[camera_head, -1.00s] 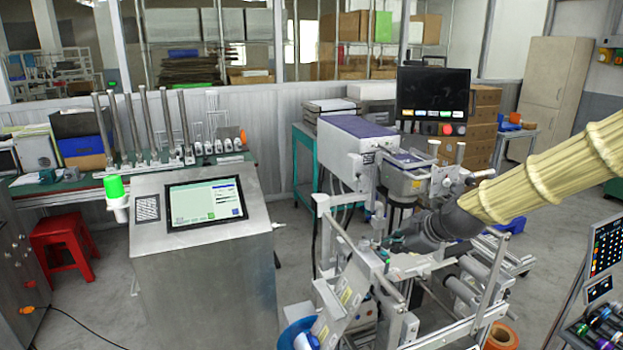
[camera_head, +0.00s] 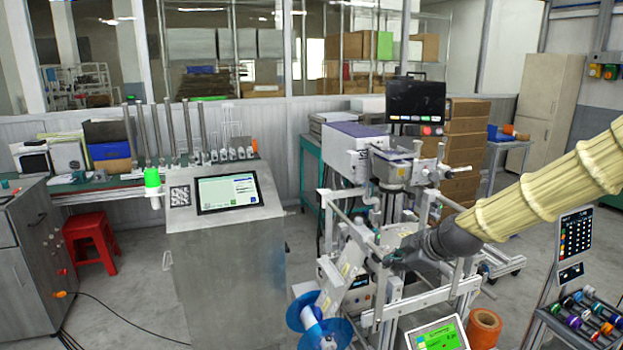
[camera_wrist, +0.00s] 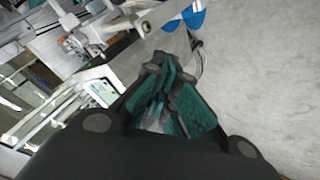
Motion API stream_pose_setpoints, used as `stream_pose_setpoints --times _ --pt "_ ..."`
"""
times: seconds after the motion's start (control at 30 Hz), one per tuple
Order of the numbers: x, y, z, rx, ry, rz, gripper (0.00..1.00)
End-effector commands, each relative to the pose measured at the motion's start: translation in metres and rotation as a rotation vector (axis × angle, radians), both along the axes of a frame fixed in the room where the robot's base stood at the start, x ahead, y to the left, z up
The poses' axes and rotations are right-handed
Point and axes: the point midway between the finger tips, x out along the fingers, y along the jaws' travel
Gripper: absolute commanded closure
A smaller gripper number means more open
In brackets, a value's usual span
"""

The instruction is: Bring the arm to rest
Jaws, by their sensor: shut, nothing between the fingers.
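My arm, in a ribbed cream sleeve, reaches in from the right in the head view. My gripper (camera_head: 386,258) is at its dark end, low over the metal frame of the labelling machine (camera_head: 395,205). In the wrist view my gripper (camera_wrist: 168,68) shows with its teal-padded fingers drawn together and nothing seen between them. The head view is too small to show whether the gripper touches the frame.
A cart with several coloured reels (camera_head: 590,310) is at the right.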

Motion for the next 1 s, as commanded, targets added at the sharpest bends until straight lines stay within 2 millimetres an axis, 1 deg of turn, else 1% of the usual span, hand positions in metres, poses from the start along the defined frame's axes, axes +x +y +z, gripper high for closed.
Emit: stream_pose_setpoints --times 0.03,0.17,0.37,0.47,0.57,0.6,0.67,0.7,0.77,0.8,0.87,0.9,0.97,1.0 --pt "-0.004 -0.001 -0.011 0.003 0.018 -0.014 1.0" --pt "-0.013 -0.002 -0.035 0.015 0.06 -0.055 1.0" --pt "-0.031 0.001 -0.08 0.039 0.139 -0.13 1.0" --pt "-0.044 0.003 -0.108 0.052 0.188 -0.18 1.0" --pt "-0.065 0.005 -0.146 0.066 0.253 -0.245 1.0" --pt "-0.075 0.006 -0.163 0.073 0.284 -0.278 1.0" --pt "-0.094 0.007 -0.19 0.083 0.334 -0.333 1.0" --pt "-0.107 0.007 -0.208 0.089 0.365 -0.372 1.0" --pt "-0.127 0.007 -0.234 0.097 0.412 -0.43 1.0" --pt "-0.141 0.008 -0.25 0.101 0.441 -0.467 1.0" --pt "-0.163 0.008 -0.273 0.108 0.484 -0.525 1.0" --pt "-0.178 0.008 -0.287 0.111 0.511 -0.564 1.0" --pt "-0.202 0.007 -0.308 0.114 0.551 -0.622 1.0" --pt "-0.218 0.006 -0.321 0.117 0.575 -0.662 1.0"
